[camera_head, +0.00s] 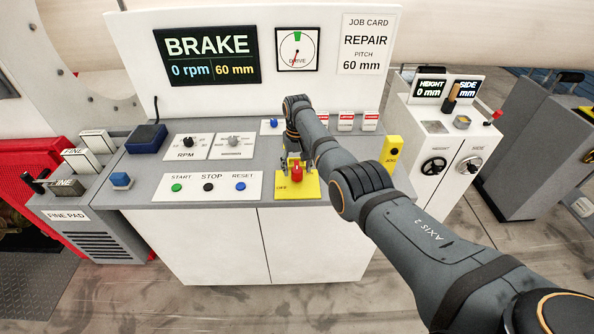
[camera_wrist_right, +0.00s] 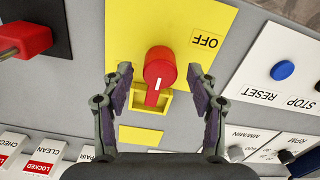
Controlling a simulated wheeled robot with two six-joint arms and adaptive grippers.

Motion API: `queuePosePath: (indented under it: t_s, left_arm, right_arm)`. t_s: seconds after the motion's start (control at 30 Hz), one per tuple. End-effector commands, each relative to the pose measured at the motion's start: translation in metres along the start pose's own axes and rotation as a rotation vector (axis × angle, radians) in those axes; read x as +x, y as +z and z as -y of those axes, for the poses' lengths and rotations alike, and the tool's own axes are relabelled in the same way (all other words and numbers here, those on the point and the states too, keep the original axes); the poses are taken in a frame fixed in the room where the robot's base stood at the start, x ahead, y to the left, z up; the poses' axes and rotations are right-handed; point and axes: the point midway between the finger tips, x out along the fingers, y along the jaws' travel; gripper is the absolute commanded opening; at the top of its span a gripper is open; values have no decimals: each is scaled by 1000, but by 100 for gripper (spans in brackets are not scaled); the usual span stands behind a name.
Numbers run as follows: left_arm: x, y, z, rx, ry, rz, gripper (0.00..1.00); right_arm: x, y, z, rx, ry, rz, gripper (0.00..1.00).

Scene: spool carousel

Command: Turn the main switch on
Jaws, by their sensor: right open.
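The main switch is a red knob (camera_head: 297,172) on a yellow plate (camera_head: 311,187) at the front of the grey console top. The red knob (camera_wrist_right: 160,68) also shows in the wrist view. Its white mark points toward the bottom of that view, away from the OFF label (camera_wrist_right: 207,40). A yellow bracket (camera_wrist_right: 178,100) stands beside the knob. My right gripper (camera_wrist_right: 160,76) is open, its fingers on either side of the knob with gaps visible. In the head view, my right gripper (camera_head: 293,160) is over the plate, partly hidden by my arm. My left gripper is out of view.
START (camera_head: 177,188), STOP (camera_head: 209,187) and RESET (camera_head: 241,186) buttons lie left of the switch. Dials (camera_head: 188,141) and red-labelled tags (camera_head: 346,121) sit behind. A yellow JOG box (camera_head: 391,150) is at right. The display reads BRAKE (camera_head: 207,56), 0 rpm.

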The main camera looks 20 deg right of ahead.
Motion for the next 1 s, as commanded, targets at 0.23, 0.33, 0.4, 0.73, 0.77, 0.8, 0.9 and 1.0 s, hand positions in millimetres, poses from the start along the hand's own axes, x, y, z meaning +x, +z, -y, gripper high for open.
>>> queuePosePath:
  t_s: [0.23,0.33,0.4,0.73,0.77,0.8,0.9,1.0]
  left_arm:
    - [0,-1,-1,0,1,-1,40]
    - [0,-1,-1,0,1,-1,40]
    - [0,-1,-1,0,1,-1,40]
    - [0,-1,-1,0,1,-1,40]
    - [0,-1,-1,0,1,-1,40]
    - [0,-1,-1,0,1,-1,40]
    - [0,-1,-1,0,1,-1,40]
    - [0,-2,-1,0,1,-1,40]
  right_arm:
    - [-62,-1,0,0,0,-4,59]
    - [-82,-1,0,0,0,-5,59]
    - [-91,0,0,0,0,-3,59]
    - [-103,0,0,0,0,-1,59]
    - [-102,0,0,0,0,-1,59]
    - [-102,0,0,0,0,-1,59]
    - [-102,0,0,0,0,-1,59]
    - [-102,0,0,0,0,-1,59]
